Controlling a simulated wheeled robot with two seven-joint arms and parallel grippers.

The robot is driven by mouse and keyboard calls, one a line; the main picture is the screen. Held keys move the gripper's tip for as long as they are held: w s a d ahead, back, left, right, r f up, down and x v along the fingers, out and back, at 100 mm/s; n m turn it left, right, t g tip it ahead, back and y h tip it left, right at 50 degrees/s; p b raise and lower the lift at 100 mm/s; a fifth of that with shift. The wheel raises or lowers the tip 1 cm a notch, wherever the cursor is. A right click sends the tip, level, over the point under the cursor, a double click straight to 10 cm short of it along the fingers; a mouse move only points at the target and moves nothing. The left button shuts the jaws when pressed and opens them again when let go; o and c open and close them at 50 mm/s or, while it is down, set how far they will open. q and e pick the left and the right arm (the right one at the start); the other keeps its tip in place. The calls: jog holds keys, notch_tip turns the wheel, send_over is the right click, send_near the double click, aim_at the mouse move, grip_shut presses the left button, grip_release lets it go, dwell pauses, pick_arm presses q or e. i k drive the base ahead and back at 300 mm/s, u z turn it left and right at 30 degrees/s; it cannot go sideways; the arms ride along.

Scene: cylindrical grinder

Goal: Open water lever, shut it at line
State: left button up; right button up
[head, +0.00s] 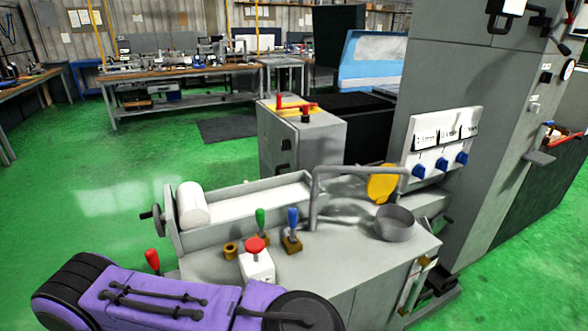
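A blue-handled lever (292,218) stands upright on a brass base on the grey machine top (330,258). A green-handled lever (260,221) stands just left of it. A red-handled lever (152,259) is at the machine's left front. Nothing labels which one is the water lever. A grey bent pipe (360,170) rises from the top, with its end above a round grey cup (395,224) at the right. I cannot make out a line or a water level in the cup. My purple arm crosses the lower left; neither gripper is in view.
A red mushroom button (256,244) on a white box and a small brass cylinder (230,251) stand near the levers. A white roller (192,206) lies in a trough behind. A yellow disc (382,184) is behind the pipe. Blue knobs (442,164) line a panel at right.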

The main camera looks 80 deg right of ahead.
aim_at(292, 212)
jog(key=k, duration=0.4)
jog(key=z, duration=0.85)
